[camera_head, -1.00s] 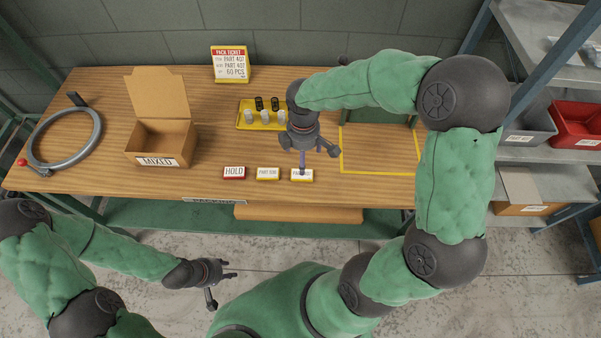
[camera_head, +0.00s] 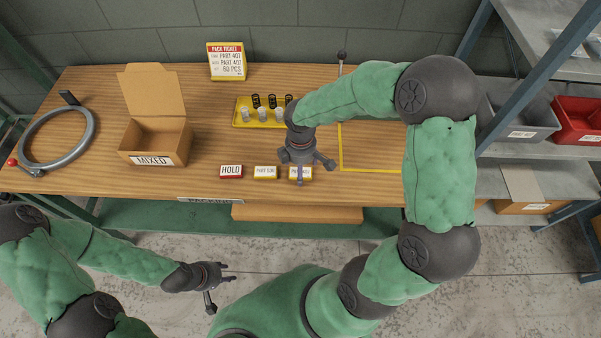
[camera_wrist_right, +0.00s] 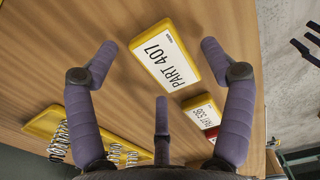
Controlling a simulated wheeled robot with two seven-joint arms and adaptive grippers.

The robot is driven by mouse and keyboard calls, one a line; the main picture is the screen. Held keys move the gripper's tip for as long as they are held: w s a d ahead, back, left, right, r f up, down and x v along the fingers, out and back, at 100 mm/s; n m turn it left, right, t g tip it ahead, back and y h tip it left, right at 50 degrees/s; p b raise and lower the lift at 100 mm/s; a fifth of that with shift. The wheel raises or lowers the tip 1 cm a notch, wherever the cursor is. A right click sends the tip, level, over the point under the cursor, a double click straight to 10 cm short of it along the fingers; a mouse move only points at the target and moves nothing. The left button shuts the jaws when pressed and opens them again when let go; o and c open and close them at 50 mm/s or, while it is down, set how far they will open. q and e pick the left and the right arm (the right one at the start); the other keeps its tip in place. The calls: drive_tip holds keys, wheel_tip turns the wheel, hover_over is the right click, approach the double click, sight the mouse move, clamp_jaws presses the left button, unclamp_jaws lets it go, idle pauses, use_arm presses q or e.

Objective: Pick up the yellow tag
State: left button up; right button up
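Two yellow-edged tags lie near the front edge of the workbench: one reads PART 407 (camera_head: 306,175), the other seems to read PART 53B (camera_head: 265,172). Both also show in the right wrist view, PART 407 (camera_wrist_right: 165,57) large and PART 53B (camera_wrist_right: 203,114) partly in sight. My right gripper (camera_wrist_right: 158,52) is open and empty, its fingers spread around the PART 407 tag in that view. In the head view the right gripper (camera_head: 300,168) is just over this tag and partly hides it. My left gripper (camera_head: 220,280) is open and empty, away from the bench.
A red HOLD tag (camera_head: 231,171) lies left of the yellow tags. Behind are a yellow tray (camera_head: 240,118) with springs and pale pieces, a MIXED box (camera_head: 153,159), a pack ticket stand (camera_head: 226,62) and a grey ring (camera_head: 90,133). Shelves with bins stand at the right.

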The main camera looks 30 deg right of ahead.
drive_tip(key=c, duration=0.7)
drive_tip(key=shift+c, duration=0.2)
drive_tip(key=shift+r, duration=0.15)
